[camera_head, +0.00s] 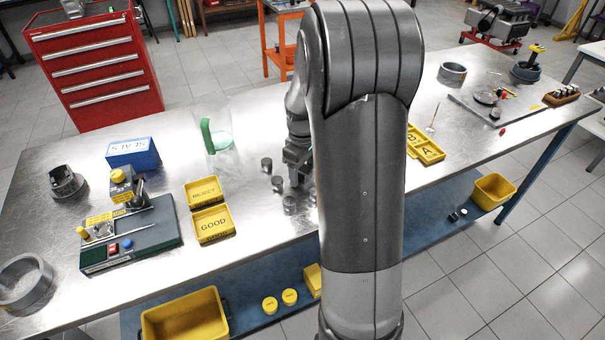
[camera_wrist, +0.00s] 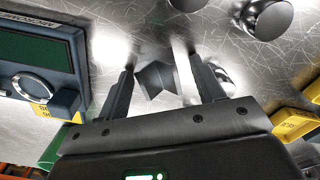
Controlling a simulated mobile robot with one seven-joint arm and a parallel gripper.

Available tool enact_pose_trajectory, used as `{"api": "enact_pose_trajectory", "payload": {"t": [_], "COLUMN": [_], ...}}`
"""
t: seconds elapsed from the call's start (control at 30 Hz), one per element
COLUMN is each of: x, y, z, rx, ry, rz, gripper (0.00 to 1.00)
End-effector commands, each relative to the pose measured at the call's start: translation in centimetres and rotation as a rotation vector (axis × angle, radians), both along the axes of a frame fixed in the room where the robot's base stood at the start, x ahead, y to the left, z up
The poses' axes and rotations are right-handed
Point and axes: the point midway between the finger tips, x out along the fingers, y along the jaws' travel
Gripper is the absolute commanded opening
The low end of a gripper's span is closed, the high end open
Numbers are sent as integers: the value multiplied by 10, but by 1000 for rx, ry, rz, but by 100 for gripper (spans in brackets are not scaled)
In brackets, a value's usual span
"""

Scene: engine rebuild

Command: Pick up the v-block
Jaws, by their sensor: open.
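The v-block (camera_wrist: 154,80), a small dark grey piece with a notched, angular shape, shows in the wrist view between the two fingers of my gripper (camera_wrist: 162,72). The fingers are open, one on each side of it, with the left finger closer. I cannot tell whether either finger touches it. In the head view my gripper (camera_head: 298,170) is low over the middle of the metal table, pointing down. I cannot make out the v-block there; my arm hides part of that area.
Several short metal cylinders (camera_head: 277,184) stand close to my gripper; one (camera_wrist: 267,17) shows in the wrist view. A micrometer display box (camera_wrist: 40,62) is at left there. Yellow REJECT (camera_head: 203,190) and GOOD (camera_head: 213,224) trays and a clear container (camera_head: 225,138) lie left of my gripper.

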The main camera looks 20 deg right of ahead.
Motion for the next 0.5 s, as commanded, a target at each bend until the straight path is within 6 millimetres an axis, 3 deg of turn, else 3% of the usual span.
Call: {"api": "enact_pose_trajectory", "payload": {"t": [0.5], "x": [0], "y": [0], "z": [0], "rx": [0], "ry": [0], "rz": [0], "gripper": [22]}}
